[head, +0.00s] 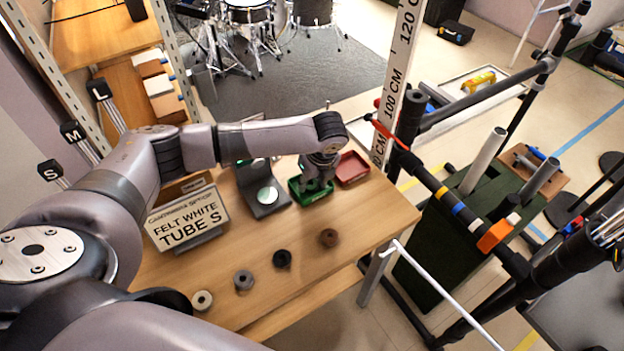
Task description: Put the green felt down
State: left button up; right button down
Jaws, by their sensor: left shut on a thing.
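My left gripper (319,178) points down over the small green tray (302,201) on the wooden table. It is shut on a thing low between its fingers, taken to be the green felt. The gripper and the tray's own green hide the felt, so I cannot tell whether it touches the tray floor. My right gripper is not in view.
A red tray (352,168) stands just right of the green one. White (202,300), grey (243,280), black (282,258) and brown (328,237) rings line the table's front.

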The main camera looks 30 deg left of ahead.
pick_arm(q)
jog(key=shift+f, duration=0.15)
jog(key=o, duration=0.4)
jog(key=shift+s, duration=0.15)
jog(key=shift+o, duration=0.3)
jog(key=shift+f, duration=0.15)
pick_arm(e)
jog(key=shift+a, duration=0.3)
pick_arm(q)
jog(key=v, duration=1.2)
jog(key=shift+r+b, duration=0.35)
jog(key=shift+r, duration=0.1)
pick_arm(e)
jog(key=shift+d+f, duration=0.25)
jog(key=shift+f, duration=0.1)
